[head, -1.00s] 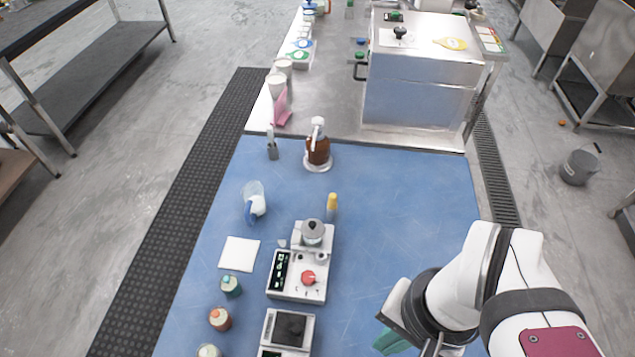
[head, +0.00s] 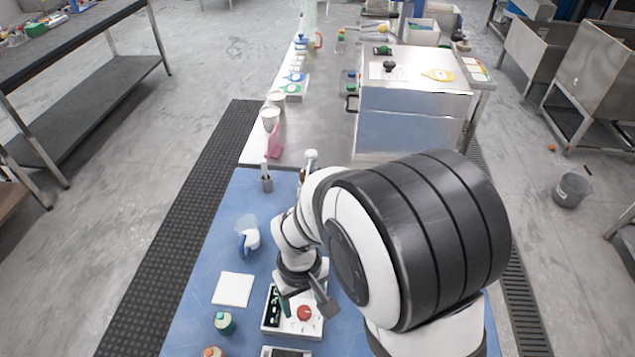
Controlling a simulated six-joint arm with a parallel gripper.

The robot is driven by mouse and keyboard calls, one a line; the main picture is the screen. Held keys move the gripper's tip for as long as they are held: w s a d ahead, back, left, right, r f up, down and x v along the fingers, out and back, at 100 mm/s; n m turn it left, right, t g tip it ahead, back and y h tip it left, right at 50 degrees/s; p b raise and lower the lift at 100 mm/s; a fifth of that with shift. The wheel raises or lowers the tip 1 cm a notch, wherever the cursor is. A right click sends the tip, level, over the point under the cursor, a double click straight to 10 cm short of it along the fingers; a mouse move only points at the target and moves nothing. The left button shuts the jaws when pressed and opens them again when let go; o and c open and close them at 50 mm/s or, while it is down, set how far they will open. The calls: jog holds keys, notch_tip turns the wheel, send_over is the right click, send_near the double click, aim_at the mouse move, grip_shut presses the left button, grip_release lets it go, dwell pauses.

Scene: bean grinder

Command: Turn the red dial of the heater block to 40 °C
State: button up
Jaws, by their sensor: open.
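The heater block (head: 271,322) is a white box with a black display panel on its left, standing on the blue mat. Its red dial (head: 304,313) shows on the top face; its pointer and the temperature marks are too small to read. My gripper (head: 305,309) hangs over the block with its fingers apart and empty. One finger is left of the dial and the other right of it in the picture. I cannot tell how high the fingertips are above the dial or whether they touch it. My arm hides the back part of the block.
A white square (head: 233,290), a green-capped bottle (head: 224,322) and a jug with a blue handle (head: 247,238) stand left of the block. Another device (head: 287,352) is close in front. A pen holder (head: 267,182) stands farther back. My arm covers the mat's right side.

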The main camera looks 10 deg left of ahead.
aim_at(304, 311)
jog(key=shift+f, duration=1.75)
grip_shut()
